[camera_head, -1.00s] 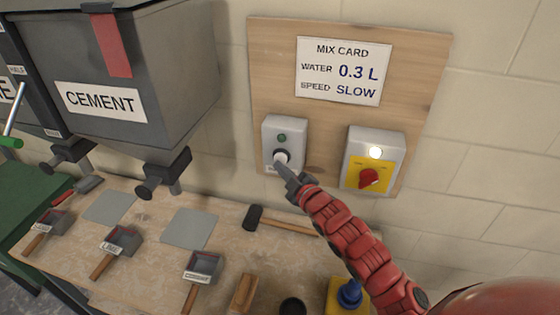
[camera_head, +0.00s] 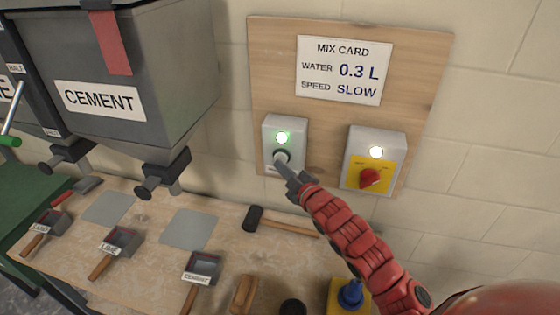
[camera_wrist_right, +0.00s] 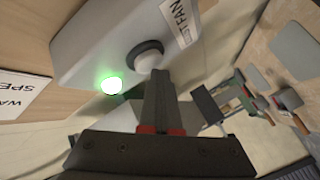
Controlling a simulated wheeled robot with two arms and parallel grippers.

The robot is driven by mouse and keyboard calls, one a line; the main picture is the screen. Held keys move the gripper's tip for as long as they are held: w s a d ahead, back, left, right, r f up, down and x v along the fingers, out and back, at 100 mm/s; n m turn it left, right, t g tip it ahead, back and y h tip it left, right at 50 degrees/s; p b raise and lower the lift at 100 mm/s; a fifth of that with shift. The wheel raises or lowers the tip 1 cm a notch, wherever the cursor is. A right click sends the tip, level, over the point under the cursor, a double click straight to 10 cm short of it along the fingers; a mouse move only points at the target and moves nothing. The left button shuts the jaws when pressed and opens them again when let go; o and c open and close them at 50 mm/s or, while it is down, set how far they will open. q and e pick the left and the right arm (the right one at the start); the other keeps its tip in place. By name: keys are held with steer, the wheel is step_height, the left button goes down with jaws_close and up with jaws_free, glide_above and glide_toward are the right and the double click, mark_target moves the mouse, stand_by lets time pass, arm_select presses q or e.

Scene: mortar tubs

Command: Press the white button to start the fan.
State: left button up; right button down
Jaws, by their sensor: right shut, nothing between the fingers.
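The white button (camera_head: 282,156) sits in a dark ring on the left grey box (camera_head: 298,131) on the wooden board. A green lamp (camera_head: 282,137) above it glows. My right gripper (camera_head: 282,163) is shut and empty, with its tips at the button. The right wrist view shows the white button (camera_wrist_right: 148,59) just beyond the shut fingertips (camera_wrist_right: 158,76), which seem to touch it, and the lit green lamp (camera_wrist_right: 111,86). The label beside the button ends in "FAN"; part of it is hidden. My left gripper is not in view.
A second grey box (camera_head: 390,145) with a lit white lamp and a red knob (camera_head: 370,179) is to the right. The mix card (camera_head: 343,70) hangs above. Below, the bench (camera_head: 150,225) holds a hammer (camera_head: 280,222), scoops and a blue-topped yellow box (camera_head: 350,295).

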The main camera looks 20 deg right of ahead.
steer(key=shift+s+f, duration=0.1)
steer(key=shift+s, duration=0.1)
steer(key=s+a, duration=0.1)
steer(key=s, duration=0.1)
steer(key=s+a+p, duration=0.1)
steer(key=s+a, duration=0.1)
steer(key=s, duration=0.1)
steer(key=shift+a, duration=0.2)
steer(key=shift+w, duration=0.1)
stand_by(0.4)
